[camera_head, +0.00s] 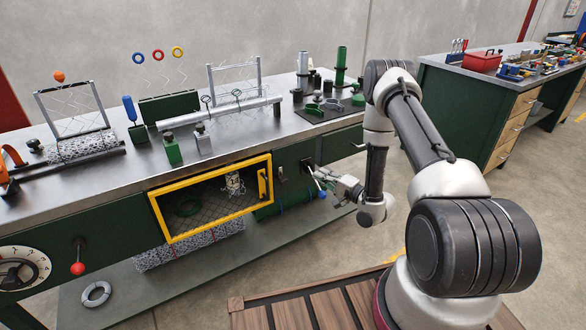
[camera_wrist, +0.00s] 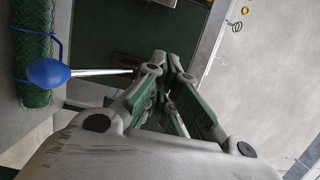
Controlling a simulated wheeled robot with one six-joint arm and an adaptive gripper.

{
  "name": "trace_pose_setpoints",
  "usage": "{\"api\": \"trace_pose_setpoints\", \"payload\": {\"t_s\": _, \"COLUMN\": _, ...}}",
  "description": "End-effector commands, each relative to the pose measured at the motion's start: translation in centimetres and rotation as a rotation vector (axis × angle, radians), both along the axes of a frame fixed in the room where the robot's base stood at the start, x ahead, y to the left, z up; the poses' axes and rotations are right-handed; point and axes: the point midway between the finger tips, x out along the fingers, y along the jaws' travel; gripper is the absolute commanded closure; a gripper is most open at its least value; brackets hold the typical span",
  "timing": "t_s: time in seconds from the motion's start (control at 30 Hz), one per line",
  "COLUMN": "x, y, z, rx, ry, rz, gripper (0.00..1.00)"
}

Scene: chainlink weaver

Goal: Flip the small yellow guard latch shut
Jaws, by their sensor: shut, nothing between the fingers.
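The yellow-framed guard (camera_head: 157,209) with a mesh panel sits in the front of the dark green bench. A small yellow upright piece (camera_head: 262,184), which looks like the latch, is at the guard's right end; whether it is open or shut is too small to tell. My gripper (camera_head: 316,171) is to the right of the guard, close to the bench front. It is shut and empty, and its fingertips show in the wrist view (camera_wrist: 168,72). I cannot make out the latch in the wrist view.
A lever with a blue ball knob (camera_head: 322,194) is right beside my gripper; the knob is large in the wrist view (camera_wrist: 48,73). A green mesh roll (camera_head: 284,206) lies below. A red-knobbed lever (camera_head: 77,268) is at the left.

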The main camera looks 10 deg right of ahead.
Motion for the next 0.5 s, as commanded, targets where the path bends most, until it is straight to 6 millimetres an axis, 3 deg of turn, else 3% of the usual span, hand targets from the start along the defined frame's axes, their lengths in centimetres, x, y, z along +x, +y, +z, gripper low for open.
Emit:
{"api": "trace_pose_setpoints", "payload": {"t_s": 0.27, "x": 0.6, "y": 0.5, "z": 0.0, "rx": -0.003, "ry": -0.002, "rz": 0.003, "gripper": 1.0}}
{"api": "trace_pose_setpoints", "payload": {"t_s": 0.5, "x": 4.2, "y": 2.7, "z": 0.0, "rx": -0.005, "ry": -0.004, "rz": 0.004, "gripper": 1.0}}
